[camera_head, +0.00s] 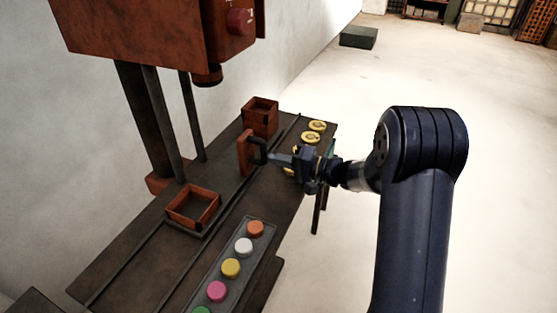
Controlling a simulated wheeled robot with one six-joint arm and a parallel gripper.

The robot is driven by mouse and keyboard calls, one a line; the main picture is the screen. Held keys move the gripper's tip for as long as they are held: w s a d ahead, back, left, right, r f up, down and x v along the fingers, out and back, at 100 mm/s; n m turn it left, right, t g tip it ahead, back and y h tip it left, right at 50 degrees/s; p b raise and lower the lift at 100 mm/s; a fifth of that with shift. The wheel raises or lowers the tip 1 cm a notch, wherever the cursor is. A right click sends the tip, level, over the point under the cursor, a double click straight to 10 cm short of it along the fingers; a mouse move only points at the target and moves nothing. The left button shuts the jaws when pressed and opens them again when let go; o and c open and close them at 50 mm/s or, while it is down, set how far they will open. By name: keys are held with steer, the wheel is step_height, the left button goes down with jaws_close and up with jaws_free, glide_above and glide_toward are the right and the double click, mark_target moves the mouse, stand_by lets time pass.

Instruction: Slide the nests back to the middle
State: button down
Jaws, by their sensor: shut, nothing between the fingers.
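A square rust-red open tray (180,217), which looks like a nest, sits on the dark bench left of centre, below and in front of the red machine head. An upright red plate (244,153) with a dark loop handle (262,144) stands farther back along the bench. A taller red open box (260,116) stands behind it; I cannot tell whether it is a nest too. My gripper (272,158) is shut and empty, pointing left at the handle's lower right. Its tips are at or very near the handle; contact is unclear.
A red machine head (135,40) with a knob (240,21) overhangs the bench (130,275) on dark posts. A grey rack (228,252) of several coloured round pieces lies in front. Yellow rings (317,126) lie at the far right end. The floor to the right is open.

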steer(key=s+b, duration=0.1)
steer(key=s+a, duration=0.1)
steer(key=s+b, duration=0.1)
steer(key=shift+s+a+f+b, duration=0.15)
steer(key=shift+s+f+b, duration=0.1)
steer(key=shift+b, duration=0.1)
steer(key=shift+s+a+r, duration=0.1)
steer(key=shift+s+r, duration=0.1)
steer(key=shift+s, duration=0.2)
steer(key=w+d+b, duration=0.1)
steer(key=w+d, duration=0.2)
steer(key=shift+w+r+b, duration=0.3)
steer(key=shift+r+b, duration=0.05)
steer(key=shift+r, duration=0.05)
steer(key=v, duration=0.9)
steer(key=shift+s, duration=0.3)
